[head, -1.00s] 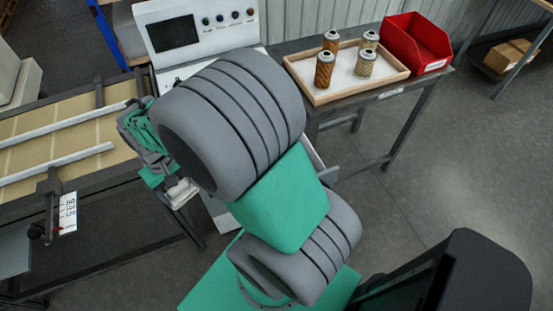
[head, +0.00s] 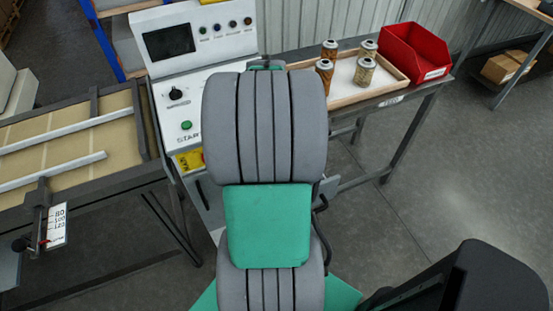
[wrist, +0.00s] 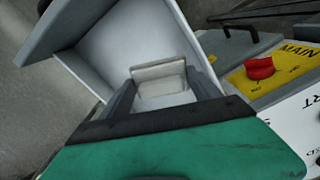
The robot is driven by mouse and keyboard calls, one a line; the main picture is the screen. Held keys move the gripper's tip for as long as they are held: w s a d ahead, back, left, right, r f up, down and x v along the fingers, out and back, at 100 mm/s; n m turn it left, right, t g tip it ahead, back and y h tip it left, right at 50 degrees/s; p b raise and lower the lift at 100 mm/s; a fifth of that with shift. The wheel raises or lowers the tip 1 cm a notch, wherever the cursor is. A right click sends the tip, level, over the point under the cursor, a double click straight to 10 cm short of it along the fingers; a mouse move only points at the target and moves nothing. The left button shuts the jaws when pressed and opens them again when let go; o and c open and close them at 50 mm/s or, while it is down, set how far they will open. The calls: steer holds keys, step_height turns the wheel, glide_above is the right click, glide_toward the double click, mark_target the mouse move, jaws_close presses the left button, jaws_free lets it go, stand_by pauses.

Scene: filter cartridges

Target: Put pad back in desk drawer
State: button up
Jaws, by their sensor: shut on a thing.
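My gripper (wrist: 161,88) shows in the wrist view, its two dark fingers shut on the pad (wrist: 160,80), a small pale grey-beige block. The open desk drawer (wrist: 125,45) lies beyond the fingers, with white inner walls and a grey front panel at the upper left. The pad overlaps the drawer's interior in this view; I cannot tell its height over the drawer or whether it touches. In the head view my arm hides the gripper, the pad and most of the drawer.
The control desk (head: 215,85) has a red knob (wrist: 259,68) on a yellow plate close to the right of the gripper. A conveyor (head: 75,140) stands at left. At right, a wooden tray (head: 392,85) holds several filter cartridges, beside a red bin (head: 412,52).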

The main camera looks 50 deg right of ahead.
steer(key=d+f, duration=0.2)
steer(key=f, duration=0.1)
steer(key=shift+s+d+f, duration=0.25)
steer(key=shift+s+d, duration=0.1)
steer(key=shift+s, duration=0.05)
step_height(320, 180, down, 3)
steer(key=shift+r, duration=0.15)
steer(key=shift+f, duration=0.3)
steer(key=o, duration=1.3)
